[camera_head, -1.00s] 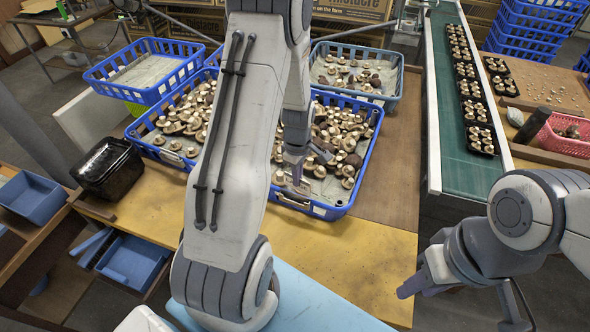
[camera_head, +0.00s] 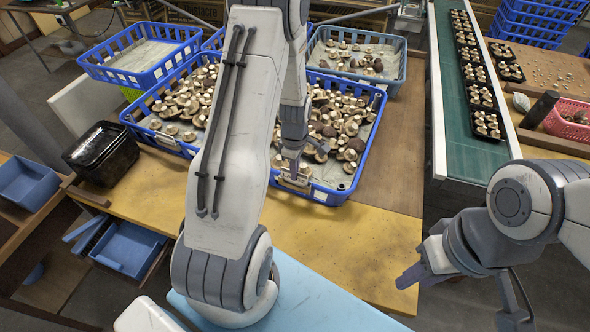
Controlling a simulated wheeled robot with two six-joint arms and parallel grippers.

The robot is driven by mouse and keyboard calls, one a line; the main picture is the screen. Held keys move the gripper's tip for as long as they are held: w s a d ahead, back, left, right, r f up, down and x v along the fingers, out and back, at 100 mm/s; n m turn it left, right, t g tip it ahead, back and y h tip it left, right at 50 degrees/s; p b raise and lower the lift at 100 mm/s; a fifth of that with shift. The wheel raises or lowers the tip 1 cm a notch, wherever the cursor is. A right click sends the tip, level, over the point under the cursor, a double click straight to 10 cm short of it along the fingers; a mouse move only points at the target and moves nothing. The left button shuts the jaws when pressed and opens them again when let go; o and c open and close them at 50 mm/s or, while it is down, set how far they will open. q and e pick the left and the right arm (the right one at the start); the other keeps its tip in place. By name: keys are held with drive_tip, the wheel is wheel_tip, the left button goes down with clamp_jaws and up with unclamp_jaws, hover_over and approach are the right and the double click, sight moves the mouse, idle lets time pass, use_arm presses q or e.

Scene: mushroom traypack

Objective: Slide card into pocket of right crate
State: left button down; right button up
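The right crate (camera_head: 349,186) is a blue mesh crate full of mushrooms, in the middle of the head view. White label patches show on its front wall. My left gripper (camera_head: 294,166) points down over the crate's front left corner, inside the front rim line. A small tan card (camera_head: 293,180) shows at its fingertips, against the front rim; the fingers appear shut on it. Whether the card's lower edge is inside the pocket is too small to tell. My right gripper (camera_head: 408,277) hangs at the lower right, away from the crate, and its finger gap is not clear.
Another blue mushroom crate (camera_head: 166,140) stands left, partly behind my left arm. A grey-blue mushroom crate (camera_head: 393,85) and an emptier blue crate (camera_head: 97,70) stand behind. A green conveyor (camera_head: 452,120) carries black trays. The yellow table front (camera_head: 350,235) is clear.

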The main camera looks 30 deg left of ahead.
idle(0.3)
use_arm(q)
drive_tip(key=c, duration=1)
unclamp_jaws()
wheel_tip(320, 180, up, 10)
drive_tip(key=b, duration=0.1)
drive_tip(key=shift+r, duration=0.25)
drive_tip(key=s+d+r+m, duration=0.4)
drive_tip(key=s+d+m, duration=0.2)
drive_tip(key=d+m, duration=0.4)
drive_tip(key=s+d+r+m, duration=0.4)
drive_tip(key=s+d+m, duration=0.3)
drive_tip(key=d, duration=0.5)
drive_tip(key=s+d+r+m+h, duration=0.1)
drive_tip(key=s+d+m, duration=0.2)
drive_tip(key=s+m, duration=0.5)
drive_tip(key=shift+d+r+m, duration=0.3)
drive_tip(key=shift+d+m, duration=0.1)
drive_tip(key=shift+m, duration=0.7)
